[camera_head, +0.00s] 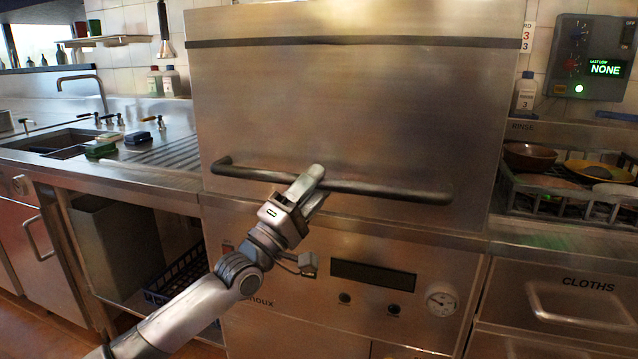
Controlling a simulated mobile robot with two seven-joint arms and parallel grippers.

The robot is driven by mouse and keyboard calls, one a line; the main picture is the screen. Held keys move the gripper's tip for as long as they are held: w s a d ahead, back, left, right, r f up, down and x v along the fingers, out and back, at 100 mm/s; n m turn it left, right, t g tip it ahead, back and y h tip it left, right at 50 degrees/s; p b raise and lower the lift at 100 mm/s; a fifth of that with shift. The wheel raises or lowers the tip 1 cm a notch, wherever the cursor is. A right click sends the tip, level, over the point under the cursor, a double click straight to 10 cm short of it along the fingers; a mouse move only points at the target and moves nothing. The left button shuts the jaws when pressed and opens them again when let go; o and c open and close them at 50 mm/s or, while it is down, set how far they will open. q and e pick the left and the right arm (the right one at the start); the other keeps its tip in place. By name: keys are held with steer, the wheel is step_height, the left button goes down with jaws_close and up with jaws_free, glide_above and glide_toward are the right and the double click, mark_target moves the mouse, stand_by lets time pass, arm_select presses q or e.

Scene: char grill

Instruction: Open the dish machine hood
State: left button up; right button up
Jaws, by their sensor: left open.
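The dish machine hood (340,100) is a large steel box in the middle of the head view, and it is down on the machine's base. A dark bar handle (390,190) runs across its lower front, bent in toward the hood at both ends. My left gripper (313,180) is at the bar, a little left of its middle. Its fingers are open and overlap the bar in the picture; I cannot tell whether they touch it. The gripper hides a short part of the bar. My right gripper is not in view.
Below the hood is a front panel with a dark display (373,275), knobs and a round gauge (441,298). A sink counter (150,160) with taps is on the left. A rack of dishes (560,200) stands on the right counter, under a wall control box (590,58).

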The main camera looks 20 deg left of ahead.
arm_select(q)
steer(key=shift+w+d+r, duration=0.3)
steer(key=shift+w, duration=0.2)
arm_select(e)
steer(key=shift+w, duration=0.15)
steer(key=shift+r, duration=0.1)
